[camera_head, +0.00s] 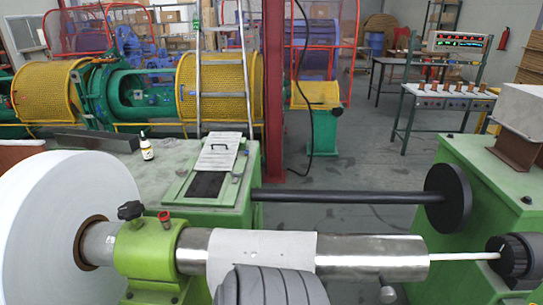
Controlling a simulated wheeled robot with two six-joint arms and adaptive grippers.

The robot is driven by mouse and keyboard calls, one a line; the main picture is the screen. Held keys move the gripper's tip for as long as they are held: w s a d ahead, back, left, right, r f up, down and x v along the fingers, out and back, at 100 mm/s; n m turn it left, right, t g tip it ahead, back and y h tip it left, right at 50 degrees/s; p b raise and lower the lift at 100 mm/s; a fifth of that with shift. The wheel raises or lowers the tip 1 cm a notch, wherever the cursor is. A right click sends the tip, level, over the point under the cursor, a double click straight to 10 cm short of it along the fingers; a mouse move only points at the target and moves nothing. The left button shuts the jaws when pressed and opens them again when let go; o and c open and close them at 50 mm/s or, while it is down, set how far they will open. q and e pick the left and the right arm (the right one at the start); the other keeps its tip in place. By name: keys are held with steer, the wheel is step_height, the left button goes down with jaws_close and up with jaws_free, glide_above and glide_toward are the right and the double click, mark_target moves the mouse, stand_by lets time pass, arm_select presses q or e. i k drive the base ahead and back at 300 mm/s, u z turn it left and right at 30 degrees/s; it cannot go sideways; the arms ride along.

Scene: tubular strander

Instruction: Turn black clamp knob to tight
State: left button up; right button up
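A black lobed clamp knob (131,210) stands on top of the green clamp block (150,252), at the lower left of the head view. A small red knob (165,216) sits just right of it on the same block. The block is around a silver shaft (375,258) that runs to the right. I cannot tell from this view whether the black knob is tight or loose. Neither of my grippers is in view, and nothing is seen touching the knob.
A large white roll (50,225) is close to the knob's left. A grey ribbed shape (270,287) is in front of the shaft. Behind are a green bench (115,165), a dark horizontal bar (340,197) and a black disc (448,197). Another black knob (512,256) is at the right.

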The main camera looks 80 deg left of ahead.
mark_target(130, 212)
steer(key=z, duration=0.05)
steer(key=i, duration=0.55)
steer(key=u, duration=3)
